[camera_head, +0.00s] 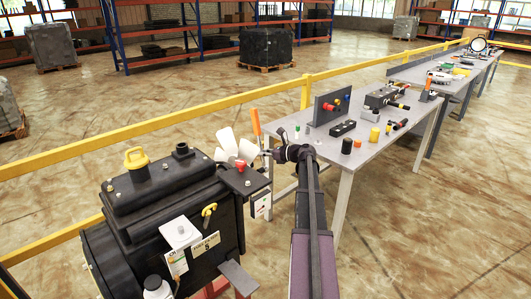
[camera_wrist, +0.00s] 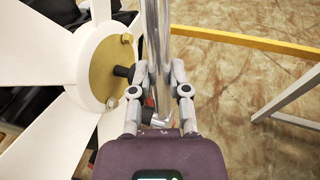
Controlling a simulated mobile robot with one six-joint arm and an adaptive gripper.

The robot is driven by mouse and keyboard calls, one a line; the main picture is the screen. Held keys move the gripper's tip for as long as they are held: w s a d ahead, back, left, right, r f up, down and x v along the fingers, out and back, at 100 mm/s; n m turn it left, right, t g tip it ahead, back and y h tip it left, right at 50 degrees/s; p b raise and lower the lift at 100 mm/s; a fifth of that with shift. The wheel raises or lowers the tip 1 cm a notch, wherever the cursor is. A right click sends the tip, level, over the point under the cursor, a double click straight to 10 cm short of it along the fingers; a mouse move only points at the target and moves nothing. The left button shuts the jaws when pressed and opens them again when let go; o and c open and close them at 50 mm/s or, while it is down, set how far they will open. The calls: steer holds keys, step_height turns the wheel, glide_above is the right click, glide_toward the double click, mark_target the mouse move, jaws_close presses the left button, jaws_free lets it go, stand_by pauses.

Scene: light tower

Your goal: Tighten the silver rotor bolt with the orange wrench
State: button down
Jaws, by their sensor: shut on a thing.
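The orange wrench (camera_head: 256,122) stands roughly upright with its orange handle up, beside the white fan rotor (camera_head: 232,147). My gripper (camera_head: 272,153) is at the rotor's right side. In the wrist view my gripper (camera_wrist: 158,73) is shut on the wrench's silver shaft (camera_wrist: 158,30); its orange handle is out of that view. A bent silver end shows low between the fingers. The rotor (camera_wrist: 90,55) fills the left side, with a gold hub (camera_wrist: 101,75) and a dark central stub. Small bolt heads sit on the hub, one low (camera_wrist: 112,102); I cannot tell which is the silver rotor bolt.
A black engine block (camera_head: 155,205) stands at the left, below the rotor. A grey worktable (camera_head: 375,150) with several parts is at the right. A yellow rail (camera_head: 200,115) runs behind. Open floor lies right of my arm.

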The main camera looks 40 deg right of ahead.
steer(key=shift+s+a, duration=0.15)
steer(key=shift+a, duration=1.15)
steer(key=shift+a+f, duration=0.15)
steer(key=s+t+b, duration=0.1)
steer(key=b, duration=0.1)
steer(key=s+n+t+y+b, duration=0.1)
steer(key=b, duration=0.2)
steer(key=s+n+t+y+b, duration=0.1)
steer(key=t+b, duration=0.1)
steer(key=b, duration=0.1)
steer(key=shift+s+d+f, duration=0.1)
steer(key=shift+d+f, duration=0.05)
steer(key=shift+d, duration=0.1)
steer(key=s+n+t+y+b, duration=0.1)
steer(key=b, duration=0.1)
steer(key=s+n+t+y+b, duration=0.1)
steer(key=y+b, duration=0.1)
steer(key=b, duration=0.1)
steer(key=shift+a+f+b, duration=0.1)
steer(key=shift+f+b, duration=0.15)
steer(key=shift+b, duration=0.05)
stand_by(0.6)
steer(key=shift+s+a, duration=0.1)
steer(key=shift+a, duration=0.65)
stand_by(0.4)
steer(key=shift+w+a+r+m+h+p, duration=0.1)
steer(key=shift+w+r+m+h+p, duration=0.3)
steer(key=shift+p, duration=0.55)
